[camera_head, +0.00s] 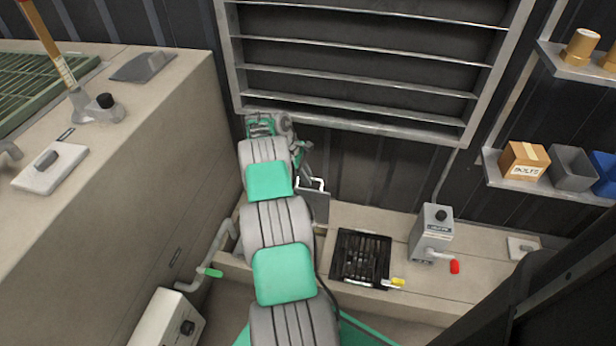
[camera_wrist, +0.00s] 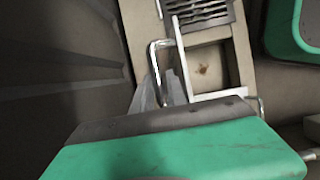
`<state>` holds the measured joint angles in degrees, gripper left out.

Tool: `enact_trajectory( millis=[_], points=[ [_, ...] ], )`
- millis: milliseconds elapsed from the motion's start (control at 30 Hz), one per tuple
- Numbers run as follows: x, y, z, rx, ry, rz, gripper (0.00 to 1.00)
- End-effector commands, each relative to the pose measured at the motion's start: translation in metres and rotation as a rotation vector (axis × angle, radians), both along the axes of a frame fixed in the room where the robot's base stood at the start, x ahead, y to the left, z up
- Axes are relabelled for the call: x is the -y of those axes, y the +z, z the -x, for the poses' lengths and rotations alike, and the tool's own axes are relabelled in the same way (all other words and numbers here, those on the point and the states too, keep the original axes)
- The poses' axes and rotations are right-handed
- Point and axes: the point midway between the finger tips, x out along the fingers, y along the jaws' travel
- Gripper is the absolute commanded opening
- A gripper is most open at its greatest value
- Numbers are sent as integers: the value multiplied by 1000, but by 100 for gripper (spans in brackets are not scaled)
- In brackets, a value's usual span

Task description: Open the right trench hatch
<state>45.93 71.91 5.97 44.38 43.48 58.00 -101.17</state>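A grey hatch plate (camera_head: 316,206) stands tilted up beside my arm in the head view, with a pale bent handle (camera_head: 312,183) at its upper edge. In the wrist view the bright metal handle (camera_wrist: 154,62) stands beside an open, pale-walled recess (camera_wrist: 208,68) in the trench top. My gripper (camera_head: 304,162) is close to the handle, at the far end of my arm. Grey pointed shapes show by the handle in the wrist view, partly covered by my green and dark housing. The fingertips are not clear, and I cannot tell whether they touch the handle.
A black grate (camera_head: 361,258) with a yellow-tipped lever is right of my arm. Beyond it stands a grey box (camera_head: 432,233) with a red-tipped lever. A concrete block (camera_head: 150,130) rises at left. A louvre (camera_head: 360,75) and a shelf (camera_head: 545,178) are on the back wall.

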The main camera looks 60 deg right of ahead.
Motion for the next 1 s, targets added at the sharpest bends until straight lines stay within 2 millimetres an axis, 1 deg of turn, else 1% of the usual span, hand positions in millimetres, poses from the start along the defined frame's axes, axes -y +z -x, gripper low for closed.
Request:
enact_trajectory(
  millis=[33,200,467,567,700,800,900,1000],
  points=[
    [0,0,0,0,0,-1,23],
    [2,1,2,1,-5,2,36],
    [3,4,2,2,-6,4,36],
    [1,16,-3,3,-5,5,36],
    [-4,45,-14,3,-4,5,36],
    [-7,62,-20,2,-5,4,36],
    [-9,72,-24,2,-5,4,36],
    [-10,74,-26,1,-4,3,36]
  ],
)
